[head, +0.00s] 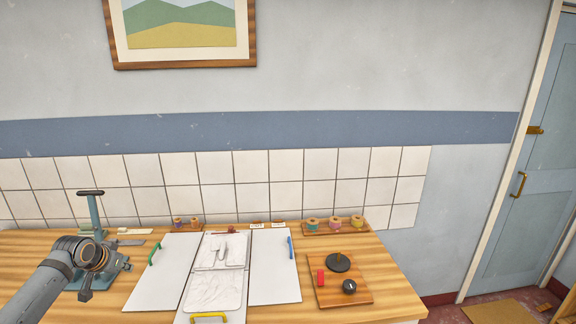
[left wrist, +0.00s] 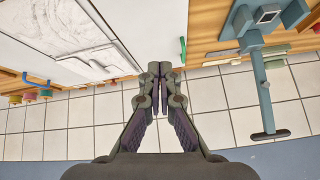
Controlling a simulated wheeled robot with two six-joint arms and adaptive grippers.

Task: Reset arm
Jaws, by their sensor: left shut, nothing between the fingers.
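My left arm comes in from the left in the head view, and its wrist is in front of a blue-grey hand press (head: 95,212) with a black top handle (head: 90,192). My left gripper (left wrist: 160,72) is shut and empty in the left wrist view, its two fingers together above the counter and tile edge. In the head view its fingertips are hard to tell from the press. The press also shows in the left wrist view (left wrist: 256,75), to the right of the fingers and apart from them in the picture. My right gripper is in neither view.
White panels with a green handle (head: 154,254), blue handle (head: 290,248) and yellow handle (head: 209,317) lie on the wooden counter (head: 378,272). A small board (head: 322,293) holds a black disc, black knob and red block. Spools (head: 335,223) stand along the tiled wall.

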